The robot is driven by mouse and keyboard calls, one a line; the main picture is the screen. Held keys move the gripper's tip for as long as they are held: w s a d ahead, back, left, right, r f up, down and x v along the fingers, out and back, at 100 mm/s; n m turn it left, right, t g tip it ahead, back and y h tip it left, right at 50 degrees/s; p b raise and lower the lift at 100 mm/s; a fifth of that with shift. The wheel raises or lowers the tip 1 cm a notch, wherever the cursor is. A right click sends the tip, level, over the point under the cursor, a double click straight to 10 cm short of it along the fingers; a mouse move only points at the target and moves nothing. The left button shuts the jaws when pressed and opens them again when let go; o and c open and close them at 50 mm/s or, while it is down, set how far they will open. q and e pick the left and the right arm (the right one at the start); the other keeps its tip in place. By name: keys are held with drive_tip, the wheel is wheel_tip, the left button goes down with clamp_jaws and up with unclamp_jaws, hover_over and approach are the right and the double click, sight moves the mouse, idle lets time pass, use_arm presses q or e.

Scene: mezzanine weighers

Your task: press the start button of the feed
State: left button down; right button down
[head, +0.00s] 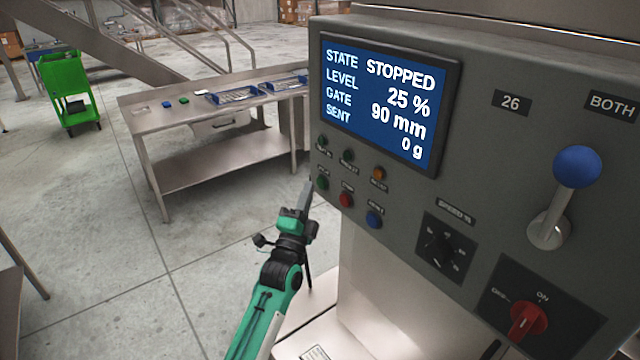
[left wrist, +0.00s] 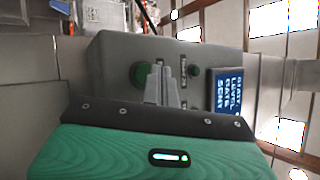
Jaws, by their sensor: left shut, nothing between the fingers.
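The grey control panel (head: 470,190) fills the right of the head view. Its screen (head: 385,100) reads STATE STOPPED, LEVEL 25 %, GATE 90 mm, SENT 0 g. The green button (head: 322,184) is at the left end of the lower row, beside a red button (head: 346,199) and a blue button (head: 374,219). My left gripper (head: 307,187) is shut and empty, its tips just left of the green button. In the left wrist view the fingers (left wrist: 160,80) point at the panel and partly cover the green button (left wrist: 141,75). I cannot tell whether they touch it. My right gripper is out of view.
Small round lamps (head: 347,156) sit above the buttons. A blue-knobbed lever (head: 577,167), a speed dial (head: 442,247) and a red switch (head: 528,318) are further right. A steel table (head: 150,120) and green cart (head: 65,75) stand behind; open floor lies left.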

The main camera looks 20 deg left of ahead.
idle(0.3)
use_arm(q)
drive_tip(key=shift+w+d, duration=0.1)
drive_tip(key=shift+w, duration=0.05)
idle(0.5)
drive_tip(key=shift+w+d, duration=0.15)
drive_tip(key=shift+w, duration=0.05)
drive_tip(key=shift+w+d, duration=0.1)
drive_tip(key=shift+w, duration=0.05)
idle(0.4)
drive_tip(key=shift+w+d, duration=0.1)
drive_tip(key=shift+w, duration=0.1)
idle(0.3)
drive_tip(key=shift+s, duration=0.1)
drive_tip(key=shift+s+a, duration=0.4)
drive_tip(key=shift+s, duration=0.25)
